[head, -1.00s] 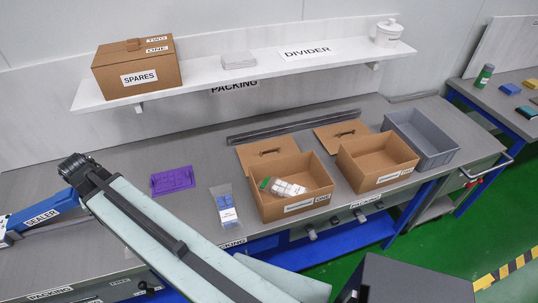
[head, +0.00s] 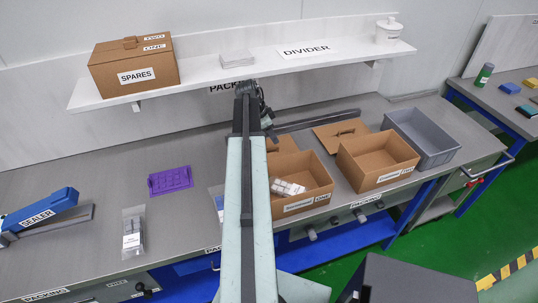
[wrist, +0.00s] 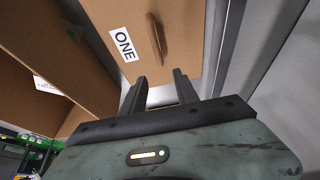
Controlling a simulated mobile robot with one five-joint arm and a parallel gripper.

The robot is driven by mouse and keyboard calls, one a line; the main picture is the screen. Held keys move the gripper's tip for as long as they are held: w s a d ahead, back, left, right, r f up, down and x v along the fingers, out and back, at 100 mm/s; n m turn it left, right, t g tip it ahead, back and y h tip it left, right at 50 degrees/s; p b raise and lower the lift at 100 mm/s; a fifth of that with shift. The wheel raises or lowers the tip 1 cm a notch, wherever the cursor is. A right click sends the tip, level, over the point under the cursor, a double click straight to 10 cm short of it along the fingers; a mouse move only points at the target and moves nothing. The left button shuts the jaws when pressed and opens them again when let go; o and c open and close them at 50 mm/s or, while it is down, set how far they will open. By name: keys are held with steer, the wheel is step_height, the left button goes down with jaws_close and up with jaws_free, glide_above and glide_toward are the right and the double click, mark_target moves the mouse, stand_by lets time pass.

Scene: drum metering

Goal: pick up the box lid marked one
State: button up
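The lid marked ONE is tan cardboard with a raised handle. In the wrist view the lid (wrist: 185,28) fills the top middle, its ONE label at the left of the handle. In the head view the lid (head: 287,144) lies behind box one, partly hidden by my arm. My gripper (wrist: 160,82) is open and empty in the wrist view, its two fingers apart and pointing at the lid near the handle. I cannot tell how far above the lid they are. In the head view my gripper (head: 266,122) is small, its fingertips unclear.
Box one (head: 305,203), open with a clear packet inside, stands in front of the lid. Box two (head: 378,178), a second lid (head: 340,136) and a grey tote (head: 423,160) are to the right. The shelf (head: 205,92) with the spares box (head: 135,78) is above and behind.

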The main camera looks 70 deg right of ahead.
mark_target(276, 146)
steer(key=shift+b+x, duration=0.8)
steer(key=shift+x, duration=0.45)
steer(key=shift+w, duration=0.15)
steer(key=b+x, duration=0.5)
steer(key=shift+w+a+f, duration=0.1)
steer(key=shift+w+f, duration=0.15)
steer(key=shift+w, duration=0.05)
steer(key=shift+r, duration=0.15)
jaws_close()
